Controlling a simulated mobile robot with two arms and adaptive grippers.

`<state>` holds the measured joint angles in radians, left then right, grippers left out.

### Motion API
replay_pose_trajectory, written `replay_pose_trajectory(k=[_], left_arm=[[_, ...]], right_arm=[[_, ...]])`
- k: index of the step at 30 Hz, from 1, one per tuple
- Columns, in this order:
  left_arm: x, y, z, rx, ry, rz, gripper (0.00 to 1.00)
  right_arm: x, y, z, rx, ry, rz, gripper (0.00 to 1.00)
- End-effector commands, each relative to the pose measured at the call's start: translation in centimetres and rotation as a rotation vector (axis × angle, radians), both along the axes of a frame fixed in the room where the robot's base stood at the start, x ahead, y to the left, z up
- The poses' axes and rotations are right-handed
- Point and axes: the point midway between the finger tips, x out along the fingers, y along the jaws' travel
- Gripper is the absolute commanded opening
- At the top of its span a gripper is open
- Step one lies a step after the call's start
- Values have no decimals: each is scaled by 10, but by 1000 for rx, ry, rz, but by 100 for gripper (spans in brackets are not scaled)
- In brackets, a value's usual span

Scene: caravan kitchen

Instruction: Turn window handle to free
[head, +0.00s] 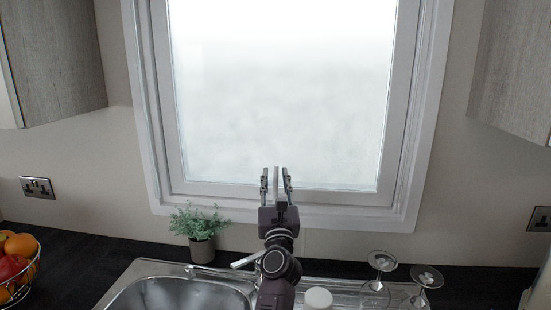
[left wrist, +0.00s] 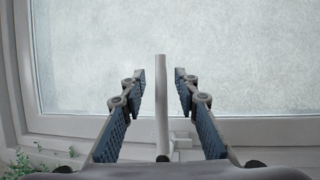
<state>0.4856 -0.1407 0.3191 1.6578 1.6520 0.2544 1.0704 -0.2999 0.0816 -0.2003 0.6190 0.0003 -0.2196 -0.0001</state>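The window (head: 285,90) has a white frame and a frosted pane. Its light grey handle (left wrist: 161,105) stands upright at the lower frame in the left wrist view, with its base (left wrist: 182,142) at the bottom. My left gripper (head: 276,175) reaches up to the lower frame in the head view. Its two fingers are open on either side of the handle, with a visible gap on both sides in the left wrist view. In the head view the handle is mostly hidden by the gripper. My right gripper is not in view.
A potted plant (head: 200,231) stands left of my arm, behind the metal sink (head: 180,294). Glasses (head: 381,262) stand upside down on the right, near a white round-topped item (head: 318,298). A fruit basket (head: 18,265) is at far left. Wall cabinets flank the window.

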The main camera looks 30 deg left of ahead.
Motion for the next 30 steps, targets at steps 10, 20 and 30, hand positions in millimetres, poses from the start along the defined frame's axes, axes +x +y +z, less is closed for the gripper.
replay_pose_trajectory(k=[10, 20, 30], left_arm=[[-1, 0, 40, 3, -4, -1, 29], [-1, 0, 84, 1, -3, 0, 29], [0, 0, 88, 0, -1, -1, 29]], right_arm=[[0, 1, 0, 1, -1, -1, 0], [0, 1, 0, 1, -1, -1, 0], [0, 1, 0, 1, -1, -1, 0]])
